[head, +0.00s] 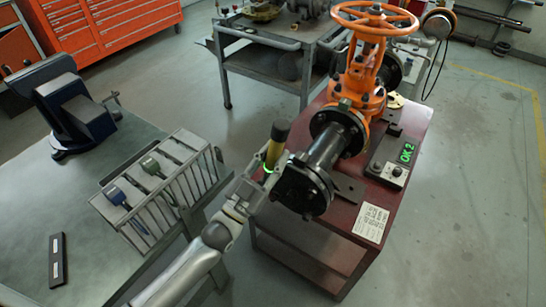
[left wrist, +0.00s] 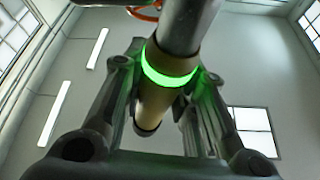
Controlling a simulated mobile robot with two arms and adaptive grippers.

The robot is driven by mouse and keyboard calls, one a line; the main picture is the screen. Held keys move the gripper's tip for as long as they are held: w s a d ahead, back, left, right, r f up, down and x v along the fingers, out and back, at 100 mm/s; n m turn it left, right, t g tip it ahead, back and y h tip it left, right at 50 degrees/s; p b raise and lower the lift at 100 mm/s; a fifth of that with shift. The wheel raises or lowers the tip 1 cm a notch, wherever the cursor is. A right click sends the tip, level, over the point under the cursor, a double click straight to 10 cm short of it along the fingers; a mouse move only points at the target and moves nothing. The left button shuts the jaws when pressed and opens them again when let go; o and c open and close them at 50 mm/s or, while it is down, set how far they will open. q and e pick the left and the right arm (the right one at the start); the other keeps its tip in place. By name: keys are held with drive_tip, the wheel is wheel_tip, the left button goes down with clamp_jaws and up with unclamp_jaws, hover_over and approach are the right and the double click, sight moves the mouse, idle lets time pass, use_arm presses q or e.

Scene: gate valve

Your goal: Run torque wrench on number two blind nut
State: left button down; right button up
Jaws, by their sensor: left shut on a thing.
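My left gripper (head: 262,183) is shut on the torque wrench (head: 278,142), a yellow tool with a dark end and a glowing green ring. The wrench stands steeply, dark end up, beside the black blind flange (head: 303,190) at the pipe's near end. In the left wrist view the gripper (left wrist: 165,110) has a finger on each side of the wrench (left wrist: 170,72), whose ring glows green. The flange nuts are too small to tell apart, and I cannot tell whether the wrench touches one. A box beside the valve shows green "OK 2" (head: 405,152). My right gripper is out of view.
The orange gate valve (head: 366,70) and black pipe stand on a dark red cart (head: 412,120). A slotted rack (head: 185,165) with blue and green-handled tools is on the left bench (head: 110,262), near a vise (head: 70,110). A grey cart (head: 262,62) stands behind.

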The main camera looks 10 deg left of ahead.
use_arm(q)
drive_tip(key=shift+x, duration=0.85)
idle(2.5)
drive_tip(key=shift+s+a+f+p, duration=0.1)
drive_tip(key=shift+s+f+p, duration=0.1)
drive_tip(key=shift+p, duration=0.35)
idle(2.0)
